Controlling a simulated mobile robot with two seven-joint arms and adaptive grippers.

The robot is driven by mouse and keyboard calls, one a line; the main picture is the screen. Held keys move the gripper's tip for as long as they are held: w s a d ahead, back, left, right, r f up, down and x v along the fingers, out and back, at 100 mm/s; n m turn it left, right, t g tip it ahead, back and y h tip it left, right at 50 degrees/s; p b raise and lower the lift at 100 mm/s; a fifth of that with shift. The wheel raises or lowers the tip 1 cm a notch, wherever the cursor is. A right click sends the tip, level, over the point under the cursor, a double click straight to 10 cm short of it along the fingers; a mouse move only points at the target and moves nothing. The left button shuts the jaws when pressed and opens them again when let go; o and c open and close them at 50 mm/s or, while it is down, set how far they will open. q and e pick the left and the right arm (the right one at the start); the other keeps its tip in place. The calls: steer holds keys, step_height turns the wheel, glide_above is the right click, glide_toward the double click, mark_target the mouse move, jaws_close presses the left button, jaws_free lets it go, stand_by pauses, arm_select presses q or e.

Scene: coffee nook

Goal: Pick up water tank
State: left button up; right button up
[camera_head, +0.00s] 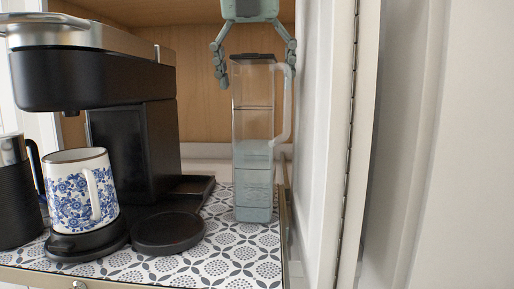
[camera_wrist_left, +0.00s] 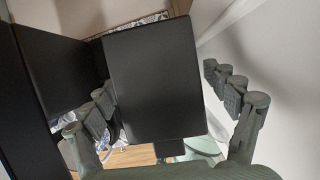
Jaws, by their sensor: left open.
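The water tank (camera_head: 253,150) is a tall clear container with a dark lid and a side handle. It stands upright on the patterned shelf, right of the coffee machine, with some water in its lower half. My left gripper (camera_head: 253,76) is open above it, with its fingers on either side of the tank's top. In the left wrist view, the tank's dark lid (camera_wrist_left: 153,82) fills the space between the open fingers. Gaps beside the lid are hard to judge. My right gripper is not in view.
The black coffee machine (camera_head: 128,125) stands left of the tank. A blue and white mug (camera_head: 72,200) sits on a round black base, beside a dark jug (camera_head: 14,195). A round black pad (camera_head: 167,231) lies in front. A white panel (camera_head: 318,130) stands close on the right.

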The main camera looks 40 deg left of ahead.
arm_select(q)
steer(key=shift+c, duration=0.7)
steer(key=c, duration=1.7)
steer(key=shift+r, duration=0.15)
steer(key=shift+c, duration=0.6)
steer(key=shift+w, duration=0.1)
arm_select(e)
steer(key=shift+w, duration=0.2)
